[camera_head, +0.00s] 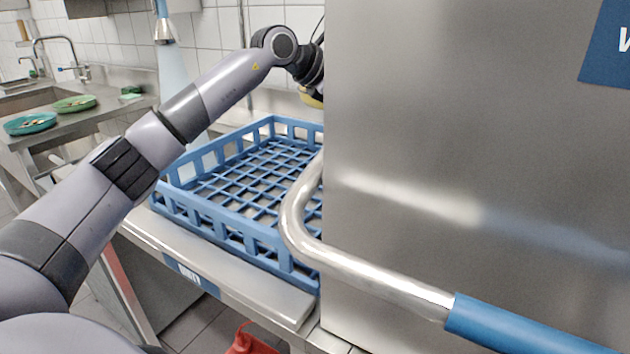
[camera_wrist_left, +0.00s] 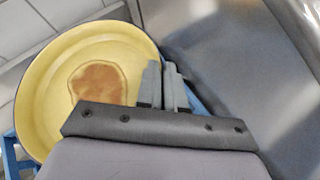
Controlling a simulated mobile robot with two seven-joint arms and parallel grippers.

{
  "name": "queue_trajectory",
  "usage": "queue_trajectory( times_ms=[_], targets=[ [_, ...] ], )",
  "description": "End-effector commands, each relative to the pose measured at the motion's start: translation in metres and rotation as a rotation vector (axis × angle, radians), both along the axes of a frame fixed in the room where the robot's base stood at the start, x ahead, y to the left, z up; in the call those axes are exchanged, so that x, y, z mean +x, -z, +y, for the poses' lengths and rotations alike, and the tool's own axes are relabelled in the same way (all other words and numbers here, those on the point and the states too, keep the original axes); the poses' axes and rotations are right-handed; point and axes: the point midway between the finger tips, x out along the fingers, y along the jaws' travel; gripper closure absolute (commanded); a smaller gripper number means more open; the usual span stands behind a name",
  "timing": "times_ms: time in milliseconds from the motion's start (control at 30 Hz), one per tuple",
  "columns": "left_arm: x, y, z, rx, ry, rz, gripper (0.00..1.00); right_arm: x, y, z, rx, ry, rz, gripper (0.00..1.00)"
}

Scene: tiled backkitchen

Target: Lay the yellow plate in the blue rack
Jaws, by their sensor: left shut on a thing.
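The yellow plate (camera_wrist_left: 45,90) fills the left of the left wrist view, with a brown round patch on its face. My left gripper (camera_wrist_left: 165,85) is shut on the plate's right rim. In the head view only a sliver of the plate (camera_head: 311,98) shows under my left wrist, above the far side of the rack; the fingers are hidden behind the steel panel. The blue rack (camera_head: 222,222) sits on the steel counter, its visible grid floor empty. Its right part is hidden by the panel and handle. Bits of the rack (camera_wrist_left: 9,158) show below the plate. My right gripper is out of view.
A large steel panel (camera_head: 450,120) stands close on the right, with a bent bar handle (camera_head: 300,225) in front of the rack. A green plate (camera_head: 75,104) and a teal plate (camera_head: 30,124) lie on the left counter by the sink. A spray nozzle (camera_head: 164,30) hangs behind.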

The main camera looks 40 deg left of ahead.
Motion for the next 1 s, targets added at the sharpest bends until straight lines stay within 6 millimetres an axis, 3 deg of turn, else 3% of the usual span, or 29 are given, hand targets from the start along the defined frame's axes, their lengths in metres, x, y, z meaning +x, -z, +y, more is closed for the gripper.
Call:
queue_trajectory(
  times_ms=[500, 867, 1000],
  targets=[
    [-0.001, 0.128, 0.001, 0.002, -0.001, 0.005, 1.00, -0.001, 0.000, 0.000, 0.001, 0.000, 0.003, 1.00],
    [0.000, 0.163, 0.000, 0.000, -0.001, 0.002, 1.00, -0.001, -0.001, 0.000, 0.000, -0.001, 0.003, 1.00],
    [-0.001, 0.186, 0.000, -0.001, -0.001, 0.005, 1.00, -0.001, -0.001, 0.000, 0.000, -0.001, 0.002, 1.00]
  ],
)
